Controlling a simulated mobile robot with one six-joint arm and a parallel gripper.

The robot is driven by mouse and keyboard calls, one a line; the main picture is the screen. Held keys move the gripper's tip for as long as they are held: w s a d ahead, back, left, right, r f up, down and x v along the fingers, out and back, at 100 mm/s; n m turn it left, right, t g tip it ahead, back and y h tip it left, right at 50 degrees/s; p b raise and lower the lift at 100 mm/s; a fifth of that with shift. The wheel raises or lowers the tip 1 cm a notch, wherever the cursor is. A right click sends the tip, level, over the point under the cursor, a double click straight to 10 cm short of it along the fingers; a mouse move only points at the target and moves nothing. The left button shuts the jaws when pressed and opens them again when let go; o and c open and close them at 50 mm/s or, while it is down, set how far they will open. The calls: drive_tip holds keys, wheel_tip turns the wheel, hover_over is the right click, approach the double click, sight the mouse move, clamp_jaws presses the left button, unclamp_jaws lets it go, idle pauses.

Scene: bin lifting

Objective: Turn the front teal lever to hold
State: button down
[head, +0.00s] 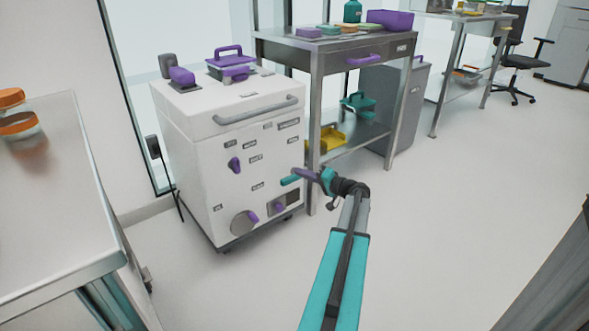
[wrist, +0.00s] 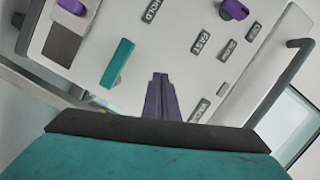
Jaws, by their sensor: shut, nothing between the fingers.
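The teal lever (head: 289,180) is on the front of a white machine (head: 190,150), just left of my gripper's tip. It is a long, slanted bar in the wrist view (wrist: 117,63), left of my gripper. My gripper (head: 296,172) has purple fingers, which are shut and empty. In the wrist view the fingers (wrist: 160,78) point at the panel, with a visible gap between them and the lever. A HOLD label (wrist: 151,11) is on the panel above and right of the lever. I cannot tell how far the fingertips are from the panel.
A purple lever (head: 234,165) sits on the same front, with labels around it. A long bar handle (head: 255,110) crosses the machine's upper front. A steel table (head: 285,45) stands behind to the right. A counter (head: 70,215) is at the left.

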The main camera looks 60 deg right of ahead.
drive_tip(key=s, duration=0.2)
drive_tip(key=a, duration=0.1)
drive_tip(key=shift+s+r+p, duration=0.35)
drive_tip(key=shift+s, duration=0.05)
drive_tip(key=shift+s, duration=0.1)
